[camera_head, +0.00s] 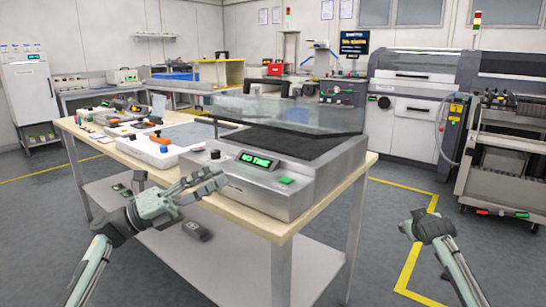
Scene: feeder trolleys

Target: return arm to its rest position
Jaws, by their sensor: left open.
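My left arm comes in from the lower left, and its gripper (186,182) is open with nothing seen between its fingers. It shows in front of the near edge of the wooden-topped table (250,222), left of the grey machine. I cannot tell whether it touches the table. My right arm comes in from the lower right and ends in a dark, stubby gripper (428,223) over the floor, apart from the table. Its fingers are too unclear to judge.
A grey machine (290,198) with a raised glass lid and a green-lit display stands on the table. A white tray (150,150) with orange-handled tools lies left of it. A feeder trolley (505,180) stands at the right. The floor between is clear, with yellow lines.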

